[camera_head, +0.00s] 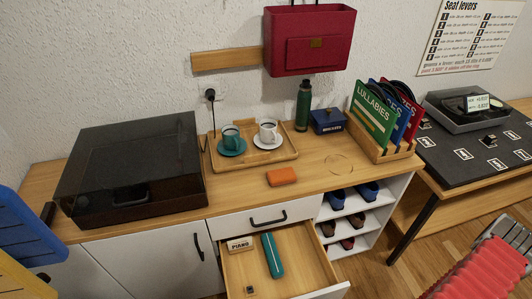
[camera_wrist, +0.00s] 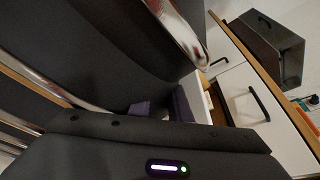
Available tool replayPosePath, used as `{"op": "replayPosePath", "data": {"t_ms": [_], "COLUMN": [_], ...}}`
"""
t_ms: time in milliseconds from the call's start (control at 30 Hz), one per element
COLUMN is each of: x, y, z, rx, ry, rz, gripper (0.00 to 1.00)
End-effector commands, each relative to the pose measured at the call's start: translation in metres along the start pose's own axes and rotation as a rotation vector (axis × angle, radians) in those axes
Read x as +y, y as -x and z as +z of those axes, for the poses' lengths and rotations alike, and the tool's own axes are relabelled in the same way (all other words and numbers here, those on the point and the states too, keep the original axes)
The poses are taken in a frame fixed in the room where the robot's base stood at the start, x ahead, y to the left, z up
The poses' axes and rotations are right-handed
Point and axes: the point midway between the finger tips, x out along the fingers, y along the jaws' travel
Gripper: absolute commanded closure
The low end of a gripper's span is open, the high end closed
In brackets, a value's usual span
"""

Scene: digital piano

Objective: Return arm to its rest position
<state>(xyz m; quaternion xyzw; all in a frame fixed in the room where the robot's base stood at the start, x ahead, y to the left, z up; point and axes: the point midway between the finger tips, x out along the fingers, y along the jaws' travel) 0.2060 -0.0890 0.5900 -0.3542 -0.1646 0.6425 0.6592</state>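My gripper's fingers do not show clearly in either view, and their opening cannot be seen. In the head view no part of my arm can be made out for sure over the sideboard (camera_head: 235,195). The wrist view is filled on the left and below by large dark grey surfaces, with a small status light (camera_wrist: 167,168) at the bottom. Beyond them the white sideboard front and its black handle (camera_wrist: 259,103) show tilted at the right.
The drawer (camera_head: 300,262) stands open, holding a green case (camera_head: 272,255) and a small PIANO box (camera_head: 240,245). On top stand a dark-lidded turntable (camera_head: 135,165), a wooden tray (camera_head: 253,157) with two cups, and an orange block (camera_head: 282,177). A red ribbed object (camera_head: 485,272) is at lower right.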

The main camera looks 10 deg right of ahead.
Motion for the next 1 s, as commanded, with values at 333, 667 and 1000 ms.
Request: {"op": "replayPosePath", "data": {"t_ms": [333,667,1000], "x": [-0.004,-0.035,-0.08], "y": [0.017,0.051,0.081], "z": [0.026,0.043,0.059], "rx": [-0.005,0.048,0.138], "ry": [-0.145,-0.184,-0.167], "rz": [0.141,0.34,0.543], "gripper": [0.83,0.83,0.83]}}
